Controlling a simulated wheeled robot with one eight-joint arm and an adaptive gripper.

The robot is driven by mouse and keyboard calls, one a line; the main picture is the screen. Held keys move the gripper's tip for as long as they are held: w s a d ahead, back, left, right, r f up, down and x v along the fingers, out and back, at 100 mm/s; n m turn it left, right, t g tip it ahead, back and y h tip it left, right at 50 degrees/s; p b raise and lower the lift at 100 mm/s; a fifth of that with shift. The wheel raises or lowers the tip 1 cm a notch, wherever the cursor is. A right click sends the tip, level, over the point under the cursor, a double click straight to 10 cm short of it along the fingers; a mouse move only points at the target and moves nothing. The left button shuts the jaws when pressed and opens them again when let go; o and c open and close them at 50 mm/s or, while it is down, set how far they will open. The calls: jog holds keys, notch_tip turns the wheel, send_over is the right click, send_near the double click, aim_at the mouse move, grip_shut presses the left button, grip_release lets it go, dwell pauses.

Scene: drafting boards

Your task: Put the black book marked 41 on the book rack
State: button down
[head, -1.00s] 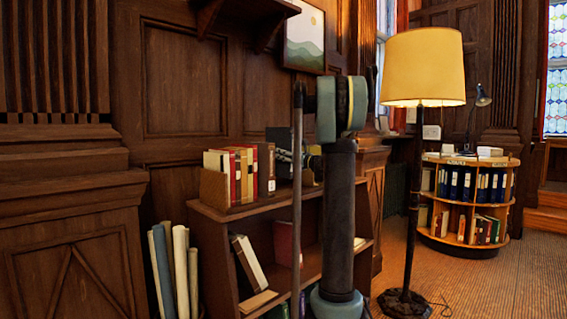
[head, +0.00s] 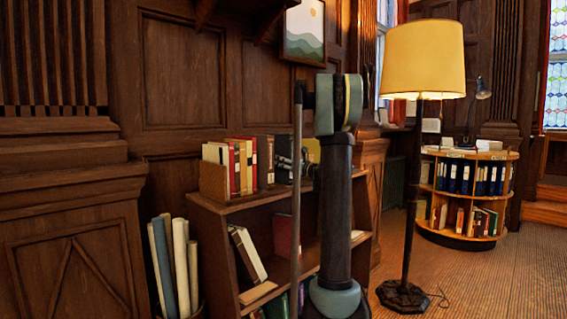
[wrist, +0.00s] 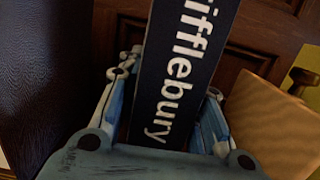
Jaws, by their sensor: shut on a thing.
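My gripper (wrist: 170,85) is shut on a dark navy-black book (wrist: 180,65) with large white lettering ending in "ifflebury". The book stands up between the two blue-grey fingers, and its lower end is hidden by the gripper body. No number 41 is readable on it.
The brown bookcase (head: 216,222) has leaning books on its lower shelf. Rolled papers (head: 180,255) stand left of it. A floor lamp (head: 424,60) and a round bookcase (head: 467,190) are to the right. A tan panel (wrist: 265,125) is close right of the gripper.

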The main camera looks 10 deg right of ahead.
jog(key=c, duration=1.1)
grip_release()
jog(key=shift+s+d, duration=0.1)
